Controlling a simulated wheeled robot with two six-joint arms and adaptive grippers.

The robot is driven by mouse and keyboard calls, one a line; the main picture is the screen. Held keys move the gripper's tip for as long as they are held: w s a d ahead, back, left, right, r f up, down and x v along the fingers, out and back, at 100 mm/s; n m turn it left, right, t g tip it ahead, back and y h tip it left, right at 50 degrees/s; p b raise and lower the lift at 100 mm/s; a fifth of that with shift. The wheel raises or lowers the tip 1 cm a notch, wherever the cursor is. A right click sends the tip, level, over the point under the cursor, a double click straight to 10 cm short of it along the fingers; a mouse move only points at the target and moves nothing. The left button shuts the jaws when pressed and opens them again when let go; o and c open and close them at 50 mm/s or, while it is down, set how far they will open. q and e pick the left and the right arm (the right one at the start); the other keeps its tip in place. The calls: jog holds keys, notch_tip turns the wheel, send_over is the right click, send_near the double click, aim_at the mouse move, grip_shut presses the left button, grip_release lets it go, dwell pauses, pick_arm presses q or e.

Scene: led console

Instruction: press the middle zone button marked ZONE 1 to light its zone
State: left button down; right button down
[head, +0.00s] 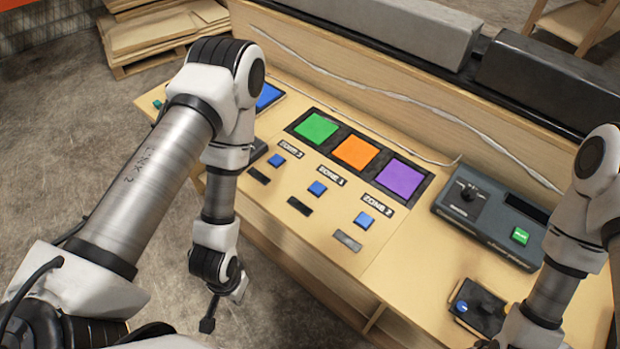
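The blue ZONE 1 button (317,188) is the middle of three on the wooden console (285,225), with its ZONE 1 label (332,178) just above. The orange panel (356,152) is the middle one of three coloured panels behind the buttons; whether it is lit I cannot tell. Nothing touches the button. My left gripper (210,318) hangs in front of the console's near edge, left of and below the button, clear of it. Only a dark finger shows, so its opening is unclear. My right arm comes down at the right edge; its gripper is hidden or outside the frame.
Blue buttons for ZONE 3 (276,160) and ZONE 2 (364,220) flank the middle one. Green (316,127) and purple (400,179) panels flank the orange. A grey control box (490,219) and a small box with a blue knob (478,307) stand right.

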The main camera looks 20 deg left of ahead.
pick_arm(q)
jog(key=shift+s+d, duration=0.1)
jog(key=w+d+r+n+t+h, duration=0.1)
jog(key=w+r+t, duration=0.1)
jog(key=w, duration=0.7)
jog(key=w+d+r+t, duration=0.2)
jog(key=w, duration=0.6)
jog(key=w+d+r+n+t+h, duration=0.1)
jog(key=w+d+r+t, duration=0.1)
jog(key=w, duration=0.7)
jog(key=shift+w+r+n+h+p, duration=0.3)
jog(key=shift+w, duration=0.05)
notch_tip(320, 180, up, 6)
jog(key=t+h, duration=0.1)
jog(key=t, duration=0.1)
send_over(316, 188)
jog(key=shift+n, duration=0.4)
jog(key=shift+f, duration=0.1)
notch_tip(316, 188, down, 8)
jog(key=b, duration=0.6)
jog(key=shift+f+b, duration=0.15)
jog(key=shift+b, duration=0.25)
jog(key=shift+f, duration=0.2)
